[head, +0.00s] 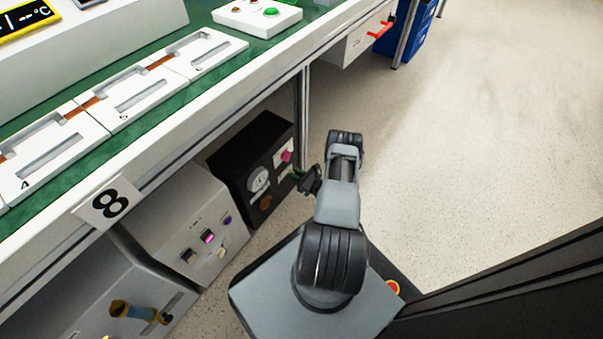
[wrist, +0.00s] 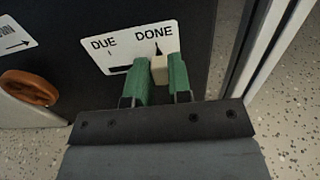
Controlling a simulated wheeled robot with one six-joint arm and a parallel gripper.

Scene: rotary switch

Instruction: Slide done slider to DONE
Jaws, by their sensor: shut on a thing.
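In the wrist view, a small cream slider knob (wrist: 159,70) stands on a white label plate (wrist: 110,52) marked DUE on the left and DONE on the right. The knob sits under the word DONE, at the right part of the plate. My gripper (wrist: 160,61) has its green fingers on either side of the knob and is shut on it. The slot under DUE shows as a dark strip left of the fingers. In the head view, my gripper (head: 302,176) is at the front of the black box (head: 240,150); the knob is hidden there.
An orange-brown round knob (wrist: 29,88) is left of the plate. In the head view, the black box also bears a round dial (head: 259,180). A grey box (head: 170,215) stands beside it under the workbench (head: 185,160). Open floor (head: 480,130) lies to the right.

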